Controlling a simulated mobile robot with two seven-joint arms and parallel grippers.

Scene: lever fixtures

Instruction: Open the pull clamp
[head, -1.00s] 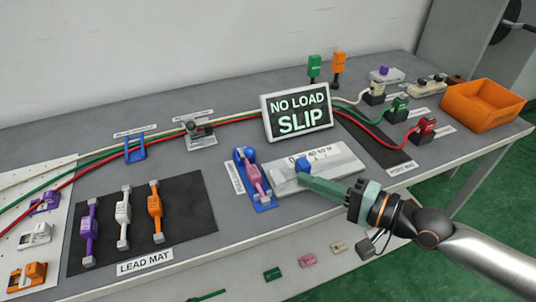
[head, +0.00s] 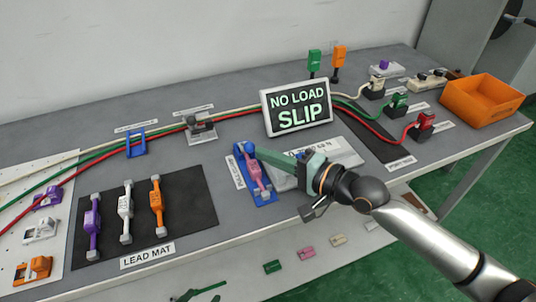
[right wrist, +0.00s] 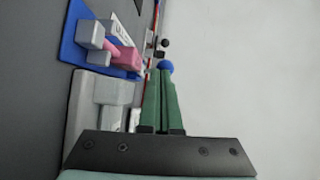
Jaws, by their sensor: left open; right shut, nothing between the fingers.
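The pull clamp is a blue base plate (head: 264,198) with a blue ball knob (head: 249,147) at its far end. A pink lead body with grey end blocks (head: 255,174) lies along it. My right gripper (head: 258,151) is shut and empty, its green fingertips at the ball knob; contact is unclear. In the right wrist view the ball knob (right wrist: 166,66) shows just beyond the fingertips, and the blue plate (right wrist: 72,50) lies to the left. My left gripper (head: 198,292) shows only as green fingers at the bottom edge, open and away from the clamp.
A pale gauge plate (head: 345,152) right of the clamp is partly hidden by my right arm. A sign (head: 297,107) reading "NO LOAD SLIP" stands behind. The black lead mat (head: 187,217) holds three leads at left. An orange bin (head: 485,102) stands at far right.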

